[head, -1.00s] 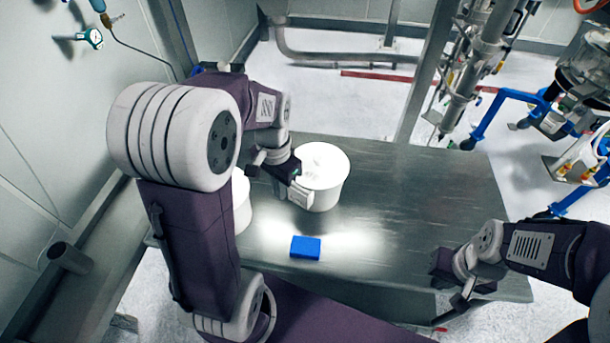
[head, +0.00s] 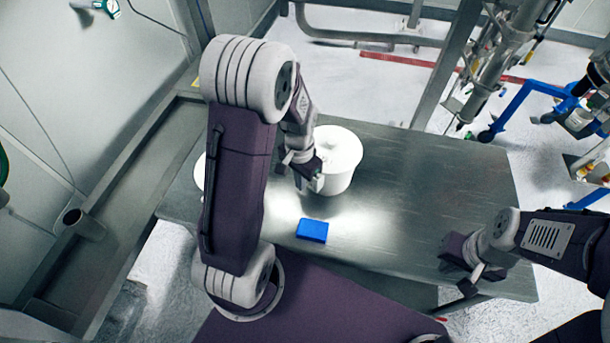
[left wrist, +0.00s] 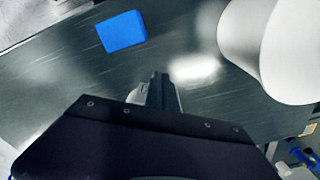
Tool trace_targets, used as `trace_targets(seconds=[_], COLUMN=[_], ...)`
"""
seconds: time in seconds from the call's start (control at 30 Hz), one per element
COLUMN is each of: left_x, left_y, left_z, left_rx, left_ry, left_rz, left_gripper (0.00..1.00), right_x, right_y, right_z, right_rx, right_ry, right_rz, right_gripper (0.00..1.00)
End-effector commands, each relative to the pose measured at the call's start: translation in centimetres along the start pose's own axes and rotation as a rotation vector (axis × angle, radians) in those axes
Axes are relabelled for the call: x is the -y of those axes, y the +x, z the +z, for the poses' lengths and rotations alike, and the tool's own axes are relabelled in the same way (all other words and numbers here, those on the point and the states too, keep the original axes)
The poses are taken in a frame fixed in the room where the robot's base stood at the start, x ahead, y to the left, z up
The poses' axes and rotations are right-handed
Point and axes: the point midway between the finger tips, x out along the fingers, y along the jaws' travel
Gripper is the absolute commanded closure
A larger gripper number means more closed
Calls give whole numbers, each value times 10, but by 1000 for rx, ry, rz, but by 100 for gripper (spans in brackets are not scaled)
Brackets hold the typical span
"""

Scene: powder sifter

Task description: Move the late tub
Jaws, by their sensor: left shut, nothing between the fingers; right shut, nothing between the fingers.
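A white tub (head: 340,160) stands on the steel table, left of its middle. It also shows in the left wrist view (left wrist: 265,50) at the upper right. A second white tub (head: 203,172) is mostly hidden behind my left arm, at the table's left end. My left gripper (head: 316,184) is shut and empty, in front of the first tub's near left side. In the left wrist view its fingers (left wrist: 160,85) are together, with a gap between them and the tub. My right gripper (head: 467,289) is shut and empty near the table's front right edge.
A blue block (head: 312,231) lies near the table's front edge, and shows in the left wrist view (left wrist: 121,31). The right half of the steel table (head: 430,185) is clear. A metal post (head: 447,65) rises behind the table. Blue-framed equipment (head: 520,105) stands at the right.

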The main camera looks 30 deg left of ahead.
Motion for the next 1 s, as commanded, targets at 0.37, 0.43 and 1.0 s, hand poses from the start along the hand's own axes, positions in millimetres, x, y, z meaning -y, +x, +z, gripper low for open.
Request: trace_targets(seconds=[0.37, 0.43, 1.0], left_x=[0, 0, 0], left_y=[0, 0, -1], left_z=[-18, -18, -27], left_rx=[1, 1, 0], left_ry=[-1, -1, -1], left_rz=[0, 0, 0], left_gripper=[100, 100, 100], right_x=[0, 0, 0], right_y=[-7, -7, -12], right_z=[-1, -1, -1], right_rx=[0, 0, 0], right_ry=[0, 0, 0], right_rz=[0, 0, 0], right_gripper=[100, 100, 100])
